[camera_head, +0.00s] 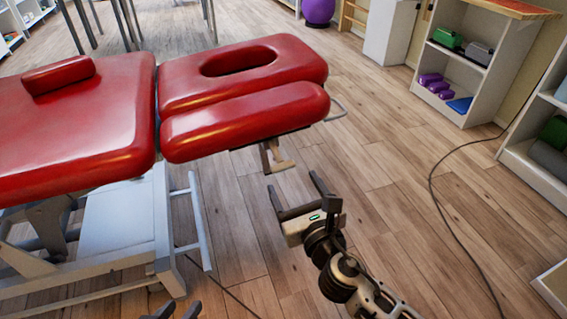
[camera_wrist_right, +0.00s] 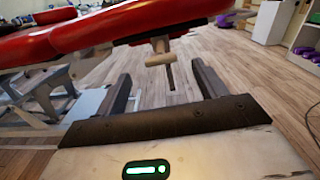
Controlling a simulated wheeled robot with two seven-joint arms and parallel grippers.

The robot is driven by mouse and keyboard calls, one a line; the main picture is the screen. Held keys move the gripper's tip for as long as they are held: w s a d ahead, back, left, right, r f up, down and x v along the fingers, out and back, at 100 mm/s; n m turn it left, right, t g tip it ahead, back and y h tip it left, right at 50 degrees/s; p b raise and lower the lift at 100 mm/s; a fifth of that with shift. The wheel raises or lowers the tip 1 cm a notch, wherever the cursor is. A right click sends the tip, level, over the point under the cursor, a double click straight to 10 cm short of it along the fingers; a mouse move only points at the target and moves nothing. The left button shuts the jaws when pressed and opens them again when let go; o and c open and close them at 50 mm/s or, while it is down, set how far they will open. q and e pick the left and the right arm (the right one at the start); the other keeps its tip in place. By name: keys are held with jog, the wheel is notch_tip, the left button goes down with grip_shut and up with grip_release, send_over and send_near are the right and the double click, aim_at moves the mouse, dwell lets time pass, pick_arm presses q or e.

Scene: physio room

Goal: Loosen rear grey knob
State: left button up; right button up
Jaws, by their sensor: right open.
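The red treatment table's head section (camera_head: 245,120) overhangs the floor. Under its near edge hangs a small tan and greyish fitting (camera_head: 278,160), which also shows in the right wrist view (camera_wrist_right: 164,58) with a thin dark rod below it. I cannot make out a distinct grey knob. My right gripper (camera_head: 294,183) is open and empty, just below and in front of that fitting. In the wrist view its fingers (camera_wrist_right: 161,72) stand on either side of the fitting, apart from it. My left gripper (camera_head: 175,312) shows only its fingertips at the bottom edge, apart from each other.
The table's white frame (camera_head: 165,235) stands to the left, with a pale bar near the gripper. A metal loop (camera_head: 336,110) sticks out at the head end. A dark cable (camera_head: 440,205) crosses the floor.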

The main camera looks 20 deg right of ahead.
aim_at(284, 167)
jog(key=w, duration=0.7)
jog(key=shift+w+a, duration=0.15)
jog(key=shift+w, duration=0.05)
jog(key=c, duration=1)
